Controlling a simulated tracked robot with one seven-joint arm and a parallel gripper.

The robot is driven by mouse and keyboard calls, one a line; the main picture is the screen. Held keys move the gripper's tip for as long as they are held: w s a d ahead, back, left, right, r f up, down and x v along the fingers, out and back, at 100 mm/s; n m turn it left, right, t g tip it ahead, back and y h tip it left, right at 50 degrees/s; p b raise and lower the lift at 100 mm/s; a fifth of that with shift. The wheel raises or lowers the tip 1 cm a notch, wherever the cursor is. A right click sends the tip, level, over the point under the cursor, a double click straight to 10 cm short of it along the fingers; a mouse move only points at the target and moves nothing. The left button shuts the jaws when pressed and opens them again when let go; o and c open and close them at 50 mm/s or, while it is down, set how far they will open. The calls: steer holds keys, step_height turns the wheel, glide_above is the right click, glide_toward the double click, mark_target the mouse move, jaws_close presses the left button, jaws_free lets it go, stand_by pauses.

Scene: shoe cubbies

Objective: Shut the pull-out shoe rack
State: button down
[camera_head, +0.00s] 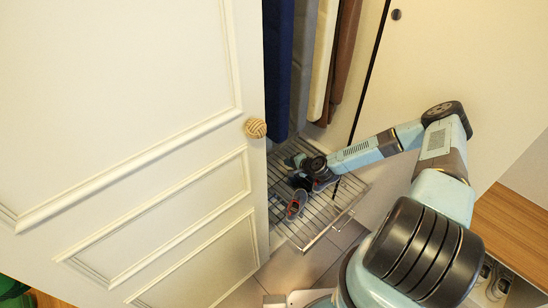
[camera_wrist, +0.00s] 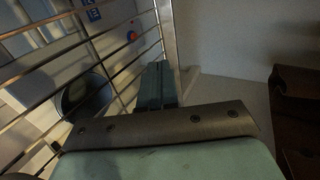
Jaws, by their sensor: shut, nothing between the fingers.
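The pull-out shoe rack (camera_head: 330,212) is a silver wire shelf low in the open closet. It sticks out past the edge of the white door. A grey shoe with some red (camera_head: 297,204) lies on it. My arm reaches in from the right, and my gripper is low over the rack, beside the shoe; its fingertips are hard to make out there. In the wrist view my gripper (camera_wrist: 155,85) shows its fingers shut together and empty, close to the rack's wires (camera_wrist: 85,50) and side rail (camera_wrist: 168,35). I cannot tell whether they touch.
The white panelled door (camera_head: 110,130) with a round woven knob (camera_head: 256,128) stands at the left. Clothes (camera_head: 300,60) hang above the rack. A plain pale panel (camera_head: 460,60) is at the right. Floor tiles (camera_head: 290,268) show in front of the rack. More shoes (camera_head: 495,280) sit at the lower right.

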glide_toward(271, 160)
steer(key=x, duration=0.3)
steer(key=r+x, duration=0.1)
steer(key=shift+w+a+f, duration=0.2)
steer(key=shift+w+a, duration=0.15)
steer(key=shift+a, duration=0.15)
steer(key=shift+w+a+r, duration=0.1)
steer(key=shift+w+a, duration=0.65)
steer(key=shift+w, duration=0.15)
steer(key=shift+w+a, duration=0.5)
steer(key=shift+w, duration=0.15)
